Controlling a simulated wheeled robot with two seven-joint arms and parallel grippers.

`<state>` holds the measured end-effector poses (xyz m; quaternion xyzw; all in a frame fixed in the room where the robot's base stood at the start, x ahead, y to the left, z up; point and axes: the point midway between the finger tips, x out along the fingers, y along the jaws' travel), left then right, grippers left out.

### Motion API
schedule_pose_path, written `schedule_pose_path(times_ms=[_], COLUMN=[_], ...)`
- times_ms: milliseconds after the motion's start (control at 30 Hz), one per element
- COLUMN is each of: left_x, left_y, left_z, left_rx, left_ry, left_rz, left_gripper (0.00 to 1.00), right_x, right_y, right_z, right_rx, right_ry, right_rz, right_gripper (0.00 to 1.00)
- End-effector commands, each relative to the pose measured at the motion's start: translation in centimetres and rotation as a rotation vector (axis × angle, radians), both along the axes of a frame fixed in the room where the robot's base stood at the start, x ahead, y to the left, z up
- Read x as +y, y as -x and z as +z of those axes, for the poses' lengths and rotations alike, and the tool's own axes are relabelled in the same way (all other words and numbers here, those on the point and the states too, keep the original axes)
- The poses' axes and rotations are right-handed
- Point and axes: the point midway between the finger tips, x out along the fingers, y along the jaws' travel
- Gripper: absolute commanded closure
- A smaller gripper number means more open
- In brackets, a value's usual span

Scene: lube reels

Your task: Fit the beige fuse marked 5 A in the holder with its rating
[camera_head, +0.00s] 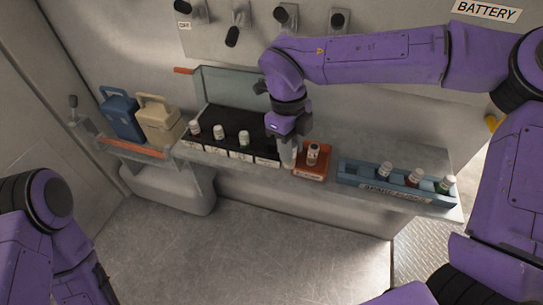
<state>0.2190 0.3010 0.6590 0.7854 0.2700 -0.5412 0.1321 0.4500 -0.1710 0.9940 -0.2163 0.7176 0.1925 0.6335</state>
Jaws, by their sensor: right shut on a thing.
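My right gripper (289,155) is pointed down at the right end of the black fuse block (223,112), by its rightmost label. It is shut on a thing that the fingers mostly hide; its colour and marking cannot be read. Just right of the gripper, an orange tray (310,174) holds one fuse (313,153) with a brownish band. My left arm shows at lower left; its gripper is out of view.
A blue spare-fuse tray (352,181) at the right holds several fuses (414,177), with bare room at its left end. A clear raised cover (232,88) stands behind the block. Blue (121,116) and beige (160,122) containers stand left. Switches line the wall above.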

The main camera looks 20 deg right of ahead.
Motion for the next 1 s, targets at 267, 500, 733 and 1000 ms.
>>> schedule_pose_path(times_ms=[267,500,733,1000], left_x=[0.0,0.0,0.0,0.0], left_y=[0.0,0.0,0.0,0.0], left_z=[-0.2,0.9,3.8,5.1], left_rx=[0.0,0.0,0.0,0.0], left_ry=[0.0,0.0,0.0,0.0], left_rz=[0.0,0.0,0.0,0.0], left_gripper=[0.17,0.17,0.17,0.17], right_x=[0.9,0.9,0.6,0.3], right_y=[0.2,-2.0,-8.8,-12.9], right_z=[1.0,0.4,-2.4,-7.7], right_rx=[-0.001,0.002,0.001,-0.001], right_ry=[0.0,0.006,0.006,0.003], right_rz=[-0.758,-0.902,-0.9,-0.897], right_gripper=[0.99,0.99,0.99,0.99])
